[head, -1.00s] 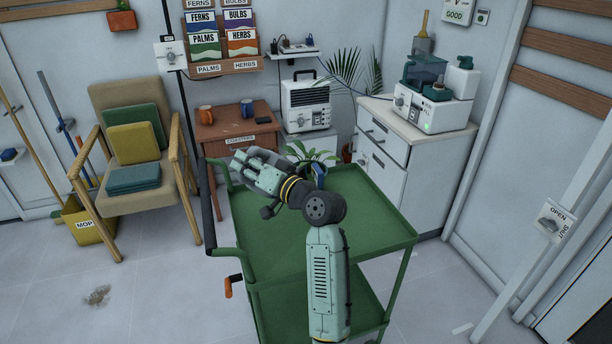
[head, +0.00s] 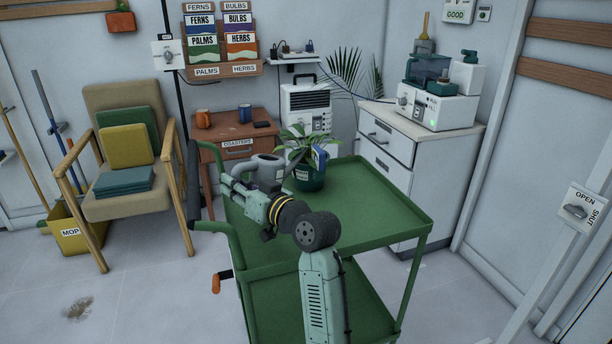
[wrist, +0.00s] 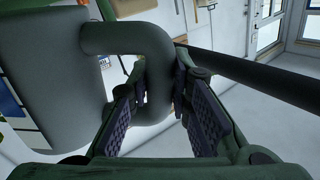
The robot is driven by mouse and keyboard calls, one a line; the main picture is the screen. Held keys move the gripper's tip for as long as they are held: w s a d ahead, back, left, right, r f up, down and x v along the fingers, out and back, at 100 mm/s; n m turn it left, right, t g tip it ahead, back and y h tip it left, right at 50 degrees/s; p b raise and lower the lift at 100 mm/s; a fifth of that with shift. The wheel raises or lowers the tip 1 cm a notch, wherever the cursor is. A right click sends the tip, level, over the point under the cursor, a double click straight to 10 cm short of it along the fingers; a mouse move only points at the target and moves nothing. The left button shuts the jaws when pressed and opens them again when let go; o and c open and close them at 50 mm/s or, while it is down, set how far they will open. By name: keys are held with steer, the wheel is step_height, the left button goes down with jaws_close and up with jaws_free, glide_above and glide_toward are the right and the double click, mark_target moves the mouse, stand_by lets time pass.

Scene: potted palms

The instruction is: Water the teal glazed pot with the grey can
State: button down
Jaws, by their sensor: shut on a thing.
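The grey can (head: 266,166) is on the far side of my gripper (head: 229,184), above the left back part of the green cart in the head view. In the wrist view my gripper (wrist: 160,88) is shut on the can's looped handle (wrist: 125,38), and the can's body (wrist: 45,75) fills the left side. I cannot tell whether the can touches the cart. A dark teal-green glazed pot (head: 311,184) with a leafy plant stands upright on the cart, right of the can. It has a white label and a blue card among the leaves. The can's spout is not clearly visible.
The green cart (head: 385,205) has raised edges and a bare right half. Its dark push handle (head: 194,180) is close left of my gripper. Behind stand a brown coaster cabinet (head: 220,155), a white heater (head: 308,108) and white drawers (head: 385,165). A chair (head: 125,195) is at left.

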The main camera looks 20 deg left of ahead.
mark_target(234, 168)
steer(key=shift+r, duration=0.45)
steer(key=shift+r+p, duration=1.5)
steer(key=shift+r, duration=0.4)
